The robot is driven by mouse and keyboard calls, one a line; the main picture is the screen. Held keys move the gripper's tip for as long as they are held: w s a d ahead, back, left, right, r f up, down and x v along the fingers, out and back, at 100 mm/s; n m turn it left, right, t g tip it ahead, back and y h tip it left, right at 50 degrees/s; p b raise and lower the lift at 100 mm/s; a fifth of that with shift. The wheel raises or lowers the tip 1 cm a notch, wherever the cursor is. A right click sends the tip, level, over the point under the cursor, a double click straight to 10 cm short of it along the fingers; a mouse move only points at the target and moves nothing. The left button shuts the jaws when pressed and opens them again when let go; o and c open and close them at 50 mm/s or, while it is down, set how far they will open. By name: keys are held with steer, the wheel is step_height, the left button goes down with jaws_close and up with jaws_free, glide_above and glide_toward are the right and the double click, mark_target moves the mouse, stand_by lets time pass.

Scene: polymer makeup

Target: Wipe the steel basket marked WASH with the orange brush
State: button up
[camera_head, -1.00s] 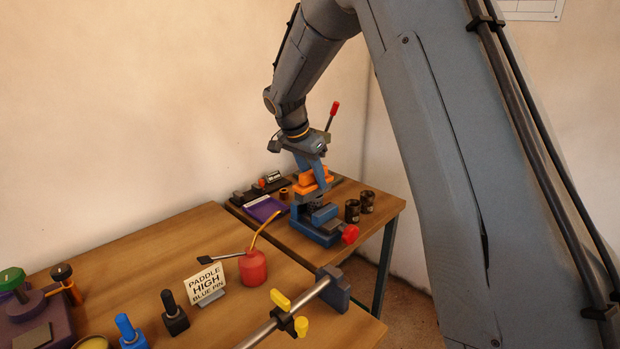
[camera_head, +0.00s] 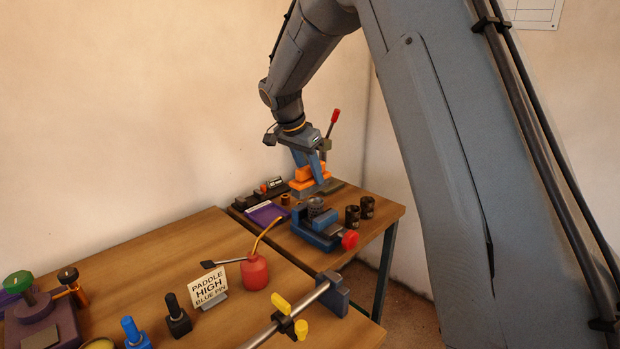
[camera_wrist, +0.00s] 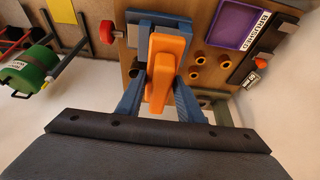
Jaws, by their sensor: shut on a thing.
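My gripper (camera_head: 309,168) is shut on the orange brush (camera_head: 304,184), at the back of the far table, behind the blue vise. In the wrist view the brush (camera_wrist: 166,58) lies between the two blue fingers of my gripper (camera_wrist: 160,95). The brush appears apart from the cylinder. The brush's working face is hidden, and I cannot tell whether it touches the table.
The blue vise (camera_head: 318,232) has a red knob. Two dark cups (camera_head: 360,211) stand right of it; a purple tray (camera_head: 266,213) lies left. A red-tipped lever (camera_head: 333,121) rises behind my gripper. A red oil can (camera_head: 254,270) and paddle sign (camera_head: 207,284) stand on the nearer table.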

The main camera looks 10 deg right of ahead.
steer(key=shift+r+p, duration=0.95)
steer(key=shift+r, duration=1.15)
